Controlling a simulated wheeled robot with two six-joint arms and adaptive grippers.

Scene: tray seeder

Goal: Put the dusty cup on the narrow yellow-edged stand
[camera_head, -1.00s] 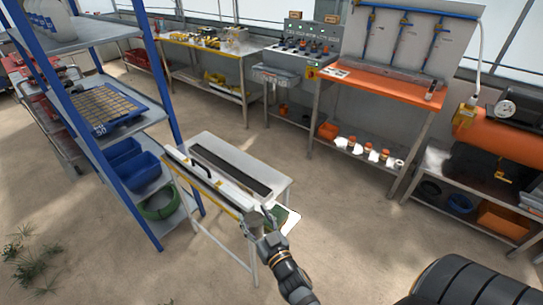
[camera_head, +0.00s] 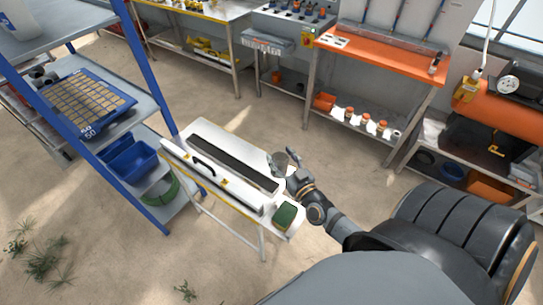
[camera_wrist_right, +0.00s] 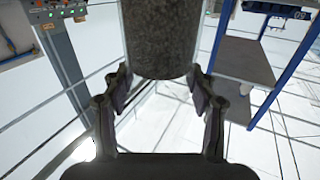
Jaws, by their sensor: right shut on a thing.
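The dusty grey cup (camera_head: 279,161) is held in my right gripper (camera_head: 290,174), above the right back end of the narrow yellow-edged stand (camera_head: 245,215). In the right wrist view the cup (camera_wrist_right: 157,40) fills the upper middle, speckled grey-brown, with the two fingers of the right gripper (camera_wrist_right: 160,95) closed at its sides. The cup is clear of the stand's top as far as I can tell. My left gripper is not in view.
On the stand lie a long dark slotted strip (camera_head: 235,158), a black handle (camera_head: 204,166) and a green pad (camera_head: 286,215) at the right end. A blue-posted shelf (camera_head: 150,75) stands left. An orange bench (camera_head: 380,62) stands behind. Sandy floor is open between.

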